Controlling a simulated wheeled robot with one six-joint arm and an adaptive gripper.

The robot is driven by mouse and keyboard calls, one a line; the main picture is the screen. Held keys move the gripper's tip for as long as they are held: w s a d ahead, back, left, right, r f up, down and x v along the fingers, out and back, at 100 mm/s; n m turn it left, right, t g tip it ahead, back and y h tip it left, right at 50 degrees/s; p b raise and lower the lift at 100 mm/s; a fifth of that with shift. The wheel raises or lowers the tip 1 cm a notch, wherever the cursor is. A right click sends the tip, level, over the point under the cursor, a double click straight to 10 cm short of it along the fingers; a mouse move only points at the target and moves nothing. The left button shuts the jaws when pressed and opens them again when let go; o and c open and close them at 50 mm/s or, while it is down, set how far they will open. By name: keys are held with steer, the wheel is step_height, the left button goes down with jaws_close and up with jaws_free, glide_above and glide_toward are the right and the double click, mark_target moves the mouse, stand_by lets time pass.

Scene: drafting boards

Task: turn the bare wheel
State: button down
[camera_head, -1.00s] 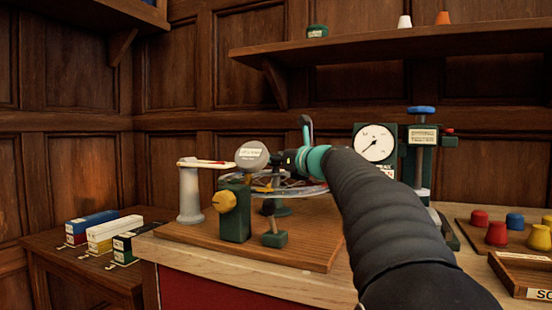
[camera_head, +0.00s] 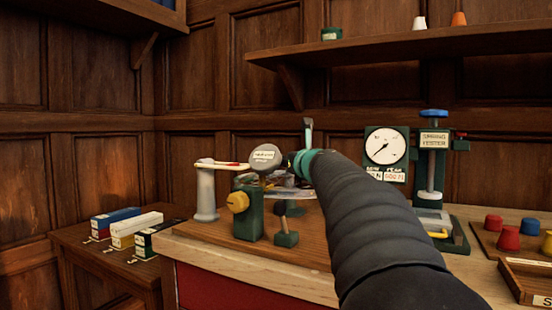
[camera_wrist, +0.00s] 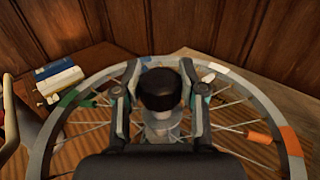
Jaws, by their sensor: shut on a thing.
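The bare wheel (camera_wrist: 64,116) fills the wrist view: a grey rim with thin spokes, an orange block on a spoke and green, white and orange patches on the rim. My gripper (camera_wrist: 160,90) is over the wheel's middle, its two fingers on either side of a dark round knob (camera_wrist: 160,83). It is shut on this knob. A pale metal hub shows just below. In the head view the wheel (camera_head: 290,193) is mostly hidden behind the stand and my arm; my gripper (camera_head: 298,160) is just right of a grey labelled disc (camera_head: 265,157).
A green stand with a yellow knob (camera_head: 237,202) and a pale post (camera_head: 206,195) with a pointer stand on the wooden board (camera_head: 215,230). A dial gauge (camera_head: 386,146) and spring tester (camera_head: 433,150) are to the right. Small boxes (camera_head: 115,220) lie on the lower left table.

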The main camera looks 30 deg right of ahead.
steer(key=c, duration=0.6)
jaws_free()
steer(key=shift+c, duration=0.2)
steer(key=s+a, duration=0.2)
steer(key=s, duration=0.9)
steer(key=shift+s, duration=0.4)
